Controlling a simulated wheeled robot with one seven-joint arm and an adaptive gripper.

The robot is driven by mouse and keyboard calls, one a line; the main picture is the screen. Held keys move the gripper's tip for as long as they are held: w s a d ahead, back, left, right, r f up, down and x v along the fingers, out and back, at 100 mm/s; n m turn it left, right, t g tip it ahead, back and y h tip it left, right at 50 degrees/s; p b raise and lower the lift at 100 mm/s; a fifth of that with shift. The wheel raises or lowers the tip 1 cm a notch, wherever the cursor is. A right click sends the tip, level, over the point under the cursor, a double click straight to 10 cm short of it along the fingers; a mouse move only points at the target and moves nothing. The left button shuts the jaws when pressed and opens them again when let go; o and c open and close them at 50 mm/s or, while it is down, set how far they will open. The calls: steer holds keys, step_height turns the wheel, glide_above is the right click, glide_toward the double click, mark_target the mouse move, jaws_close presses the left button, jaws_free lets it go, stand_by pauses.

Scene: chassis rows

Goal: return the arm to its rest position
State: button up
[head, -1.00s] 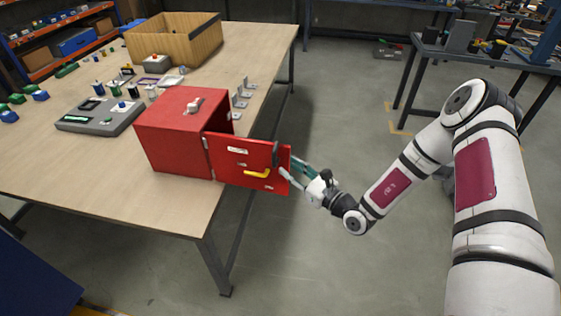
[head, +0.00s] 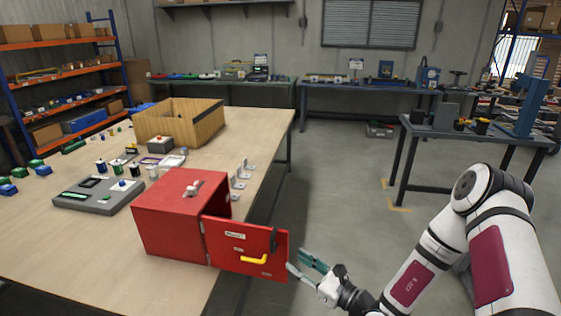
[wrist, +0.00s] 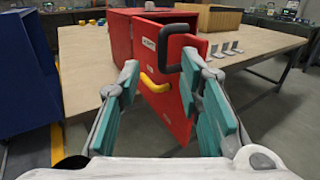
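My gripper (head: 308,268) is at the right of the open door of a red metal box, just off the door's free edge. In the wrist view my gripper (wrist: 165,110) has its two teal-padded fingers spread wide with nothing between them. The red door (head: 240,248) stands swung out, with a yellow lever handle (head: 256,259) and a dark pull handle (head: 273,240). Both handles also show in the wrist view, the yellow one (wrist: 155,83) and the dark one (wrist: 172,45), beyond the fingertips. The inside of the box is hidden by the door.
The red box (head: 170,220) stands at the near edge of a wooden table (head: 250,130). A grey device (head: 98,196), metal brackets (head: 238,182) and a wooden bin (head: 195,132) are also on it. Clear floor (head: 340,220) lies right of the table.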

steer(key=s+a+r+n+g, duration=0.3)
steer(key=s+r+n+g, duration=0.4)
steer(key=r+n, duration=0.2)
steer(key=s+a+r+n+g, duration=0.2)
steer(key=s+r+n+g, duration=0.4)
steer(key=r+n, duration=0.25)
steer(key=s+d+r+n+t+h+b, duration=0.2)
steer(key=s+d+r+n+t+h, duration=0.3)
steer(key=s+d+r+n+h, duration=0.4)
steer(key=s+d+r+h, duration=0.3)
steer(key=s+d+r, duration=0.1)
steer(key=d, duration=0.3)
steer(key=shift+d+r+t+h, duration=0.3)
steer(key=shift+t+h, duration=0.1)
